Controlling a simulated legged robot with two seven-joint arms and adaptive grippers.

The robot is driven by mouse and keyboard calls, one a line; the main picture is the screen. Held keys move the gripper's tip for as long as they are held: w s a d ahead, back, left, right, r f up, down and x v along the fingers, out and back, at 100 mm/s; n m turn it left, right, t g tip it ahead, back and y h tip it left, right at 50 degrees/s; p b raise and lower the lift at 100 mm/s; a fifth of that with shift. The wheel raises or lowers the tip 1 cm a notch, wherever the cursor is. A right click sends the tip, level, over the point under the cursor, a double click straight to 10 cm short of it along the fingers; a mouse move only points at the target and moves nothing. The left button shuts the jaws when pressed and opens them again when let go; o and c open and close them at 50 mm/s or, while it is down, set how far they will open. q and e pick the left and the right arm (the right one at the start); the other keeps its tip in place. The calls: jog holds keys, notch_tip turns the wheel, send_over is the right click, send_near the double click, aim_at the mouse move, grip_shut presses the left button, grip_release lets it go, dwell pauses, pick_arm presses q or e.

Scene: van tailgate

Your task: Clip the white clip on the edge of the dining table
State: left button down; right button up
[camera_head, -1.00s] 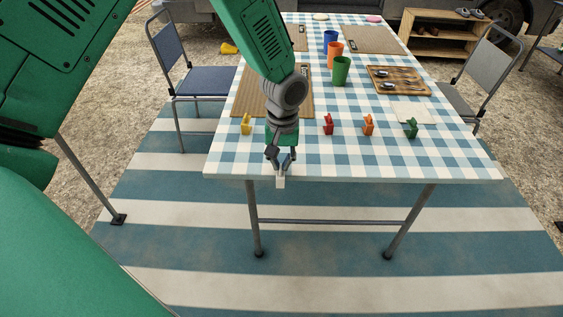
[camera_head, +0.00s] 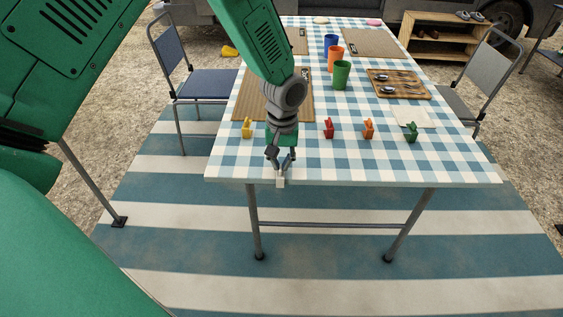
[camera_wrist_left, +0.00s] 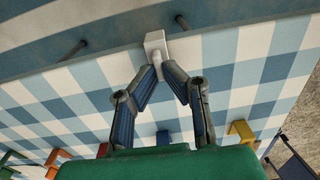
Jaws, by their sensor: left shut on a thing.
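The white clip (camera_head: 281,181) is between the fingertips of my left gripper (camera_head: 281,170), at the near edge of the dining table (camera_head: 350,172), which has a blue and white checked top. In the left wrist view, my left gripper (camera_wrist_left: 162,78) is shut on the narrow end of the white clip (camera_wrist_left: 156,44). The clip's wide end overlaps the table edge in that view. I cannot tell whether its jaws are around the edge or only beside it. My right gripper is not in view.
Yellow (camera_head: 247,128), red (camera_head: 328,128), orange (camera_head: 368,128) and green (camera_head: 411,132) clips stand along the near part of the table. A placemat (camera_head: 245,95), several cups and a wooden tray (camera_head: 400,92) lie further back. Chairs flank the table.

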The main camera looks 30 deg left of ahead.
pick_arm(q)
jog(key=c, duration=1.6)
grip_release()
notch_tip(320, 180, up, 12)
jog(key=s+d+f+m+h, duration=0.1)
jog(key=s+d+f+m, duration=0.1)
jog(key=s+f, duration=0.55)
jog(key=s+d+f+m, duration=0.15)
jog(key=s+f, duration=0.35)
jog(key=f, duration=0.6)
jog(key=s+f+m, duration=0.1)
jog(key=s+f, duration=0.2)
jog(key=s, duration=0.5)
jog(key=s+f+m, duration=0.2)
jog(key=s+f, duration=0.1)
jog(key=s, duration=0.5)
jog(key=shift+s+a+f+t+y, duration=0.2)
jog(key=shift+a+f+t+y, duration=0.1)
jog(key=shift+a+t, duration=0.1)
